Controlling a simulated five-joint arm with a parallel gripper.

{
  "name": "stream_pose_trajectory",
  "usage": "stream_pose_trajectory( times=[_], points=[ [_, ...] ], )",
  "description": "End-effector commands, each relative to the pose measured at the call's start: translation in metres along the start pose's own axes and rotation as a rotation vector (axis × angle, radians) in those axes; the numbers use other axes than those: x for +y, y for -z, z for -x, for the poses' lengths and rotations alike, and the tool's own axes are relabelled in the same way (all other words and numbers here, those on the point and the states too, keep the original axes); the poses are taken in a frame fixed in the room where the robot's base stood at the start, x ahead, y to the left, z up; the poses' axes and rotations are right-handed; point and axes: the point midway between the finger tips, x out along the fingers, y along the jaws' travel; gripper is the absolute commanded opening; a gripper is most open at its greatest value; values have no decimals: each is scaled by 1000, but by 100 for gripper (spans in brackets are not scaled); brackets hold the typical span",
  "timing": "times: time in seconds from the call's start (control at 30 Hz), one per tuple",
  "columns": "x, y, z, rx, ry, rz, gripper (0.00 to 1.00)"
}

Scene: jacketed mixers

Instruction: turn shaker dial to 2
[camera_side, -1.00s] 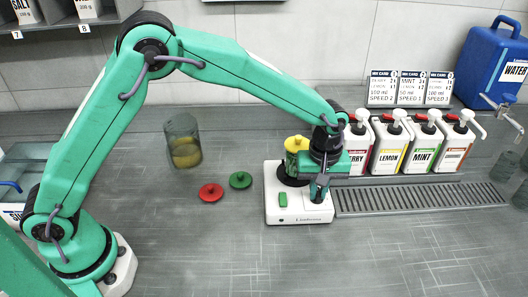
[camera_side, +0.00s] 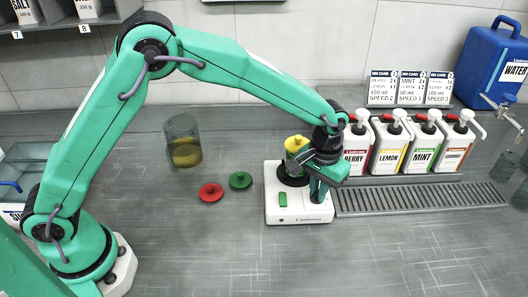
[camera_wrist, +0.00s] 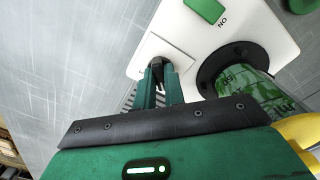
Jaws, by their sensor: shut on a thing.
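The shaker (camera_side: 287,214) is a white box on the counter with a green switch (camera_side: 283,201) on its front. A jar with a yellow lid (camera_side: 296,143) stands on its dark round holder. My gripper (camera_side: 317,194) points down at the right front of the shaker. In the wrist view, my gripper (camera_wrist: 160,73) is shut on the shaker's dark dial (camera_wrist: 152,72), which is mostly hidden between the fingers. The green switch (camera_wrist: 205,10) and the green-printed jar (camera_wrist: 250,90) also show there. The dial's number marks and pointer cannot be read.
A red lid (camera_side: 211,192) and a green lid (camera_side: 240,180) lie left of the shaker. A glass beaker with yellow contents (camera_side: 185,152) stands behind them. Several pump bottles (camera_side: 392,150) stand to the right behind a drain grate (camera_side: 425,198). The front counter is clear.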

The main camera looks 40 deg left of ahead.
Motion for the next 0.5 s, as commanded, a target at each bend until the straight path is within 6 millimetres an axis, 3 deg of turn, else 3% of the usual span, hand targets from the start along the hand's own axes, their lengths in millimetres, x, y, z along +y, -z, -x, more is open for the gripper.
stream_pose_trajectory(
  times=[0.5],
  points=[
    [0, 0, 2, 1, 0, -485, 0]
  ],
)
